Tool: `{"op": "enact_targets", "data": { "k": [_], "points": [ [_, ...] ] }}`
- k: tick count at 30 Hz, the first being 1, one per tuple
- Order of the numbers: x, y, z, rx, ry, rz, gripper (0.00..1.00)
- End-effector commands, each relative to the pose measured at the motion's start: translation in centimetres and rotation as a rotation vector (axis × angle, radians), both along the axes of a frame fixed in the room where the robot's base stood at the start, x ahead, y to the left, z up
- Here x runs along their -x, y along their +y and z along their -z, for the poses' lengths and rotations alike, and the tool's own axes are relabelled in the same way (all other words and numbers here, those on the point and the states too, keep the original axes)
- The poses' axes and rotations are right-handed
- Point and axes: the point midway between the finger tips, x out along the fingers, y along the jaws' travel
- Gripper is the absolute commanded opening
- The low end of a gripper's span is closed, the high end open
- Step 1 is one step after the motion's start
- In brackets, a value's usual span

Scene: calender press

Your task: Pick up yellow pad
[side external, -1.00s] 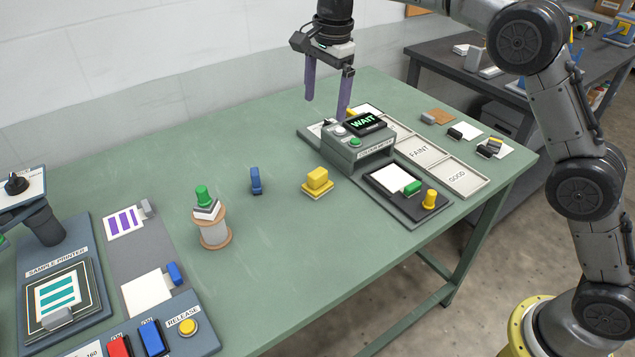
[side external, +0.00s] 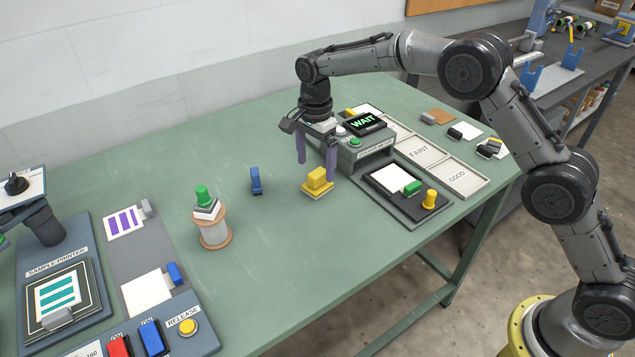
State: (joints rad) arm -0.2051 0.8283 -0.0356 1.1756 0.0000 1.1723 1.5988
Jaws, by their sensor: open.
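The yellow pad (side external: 318,182) lies on the green table, right of the middle of the side external view. It is a yellow block on a flat base. My gripper (side external: 316,171) has two purple fingers pointing down. They are spread apart, one at the upper left of the pad and one at its right, close to it in the picture. Nothing is seen between the fingers but the pad's upper area behind or below them. The exact height of the fingertips over the table cannot be told.
The grey meter reading WAIT (side external: 362,130) stands close to the right of my gripper. A blue clip-like piece (side external: 256,181) and a spool with a green knob (side external: 213,221) stand to the left. The sample printer (side external: 60,290) is at far left. Bare table lies in front of the pad.

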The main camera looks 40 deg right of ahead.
Motion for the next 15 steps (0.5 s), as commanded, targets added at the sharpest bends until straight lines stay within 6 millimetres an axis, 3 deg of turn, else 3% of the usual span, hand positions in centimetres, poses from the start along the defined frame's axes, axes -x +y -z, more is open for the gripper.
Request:
{"op": "enact_targets", "data": {
  "k": [9, 15],
  "points": [
    [0.1, -0.5, 4.2, 0.001, 0.003, 0.0, 0.97],
    [0.0, -0.5, 4.8, 0.0, 0.001, 0.0, 0.97]
  ]
}}
